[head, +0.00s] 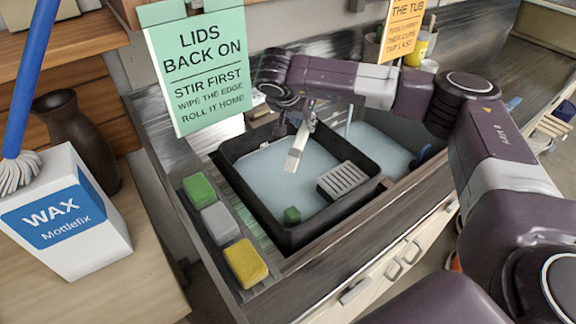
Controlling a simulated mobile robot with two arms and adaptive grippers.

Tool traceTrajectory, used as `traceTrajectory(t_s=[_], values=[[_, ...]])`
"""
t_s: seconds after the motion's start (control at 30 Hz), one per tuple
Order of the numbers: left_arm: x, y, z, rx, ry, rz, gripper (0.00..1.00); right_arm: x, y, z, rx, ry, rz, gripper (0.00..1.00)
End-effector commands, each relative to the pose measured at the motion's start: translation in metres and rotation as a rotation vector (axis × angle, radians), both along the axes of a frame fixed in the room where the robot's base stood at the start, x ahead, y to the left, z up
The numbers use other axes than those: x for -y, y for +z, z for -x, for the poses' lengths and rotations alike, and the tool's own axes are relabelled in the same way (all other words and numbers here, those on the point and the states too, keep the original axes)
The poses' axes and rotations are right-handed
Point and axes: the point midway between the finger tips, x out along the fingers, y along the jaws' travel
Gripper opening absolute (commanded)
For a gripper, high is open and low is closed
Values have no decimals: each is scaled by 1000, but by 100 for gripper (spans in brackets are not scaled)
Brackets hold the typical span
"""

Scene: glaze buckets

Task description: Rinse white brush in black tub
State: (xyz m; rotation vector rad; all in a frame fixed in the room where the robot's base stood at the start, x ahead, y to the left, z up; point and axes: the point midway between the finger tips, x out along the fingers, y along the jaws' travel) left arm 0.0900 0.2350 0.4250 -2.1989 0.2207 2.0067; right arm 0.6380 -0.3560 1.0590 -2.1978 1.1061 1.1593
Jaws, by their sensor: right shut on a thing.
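The black tub (300,237) sits in the counter, with pale blue liquid inside. My right gripper (306,122) reaches over the tub from the right and is shut on the white brush (296,152). The brush hangs tilted, its broad pale end pointing down over the liquid in the tub's upper middle. I cannot tell whether its tip touches the liquid. Its upper part is hidden by the gripper. My left gripper is not in view.
Green (199,189), grey (219,222) and yellow (245,263) blocks line the left. A wax box (75,225) and a green sign (200,70) stand nearby.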

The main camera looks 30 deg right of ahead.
Motion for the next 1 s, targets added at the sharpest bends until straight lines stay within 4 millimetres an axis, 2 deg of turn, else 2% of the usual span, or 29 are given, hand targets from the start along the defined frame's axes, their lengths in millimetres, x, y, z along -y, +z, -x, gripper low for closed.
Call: traceTrajectory(t_s=[0.47, 1.0], values=[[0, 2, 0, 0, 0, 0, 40, 0, 2, 0, 0, 0, 0, 0], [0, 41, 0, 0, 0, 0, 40, 0, 63, 0, 0, -1, 0, 0]])
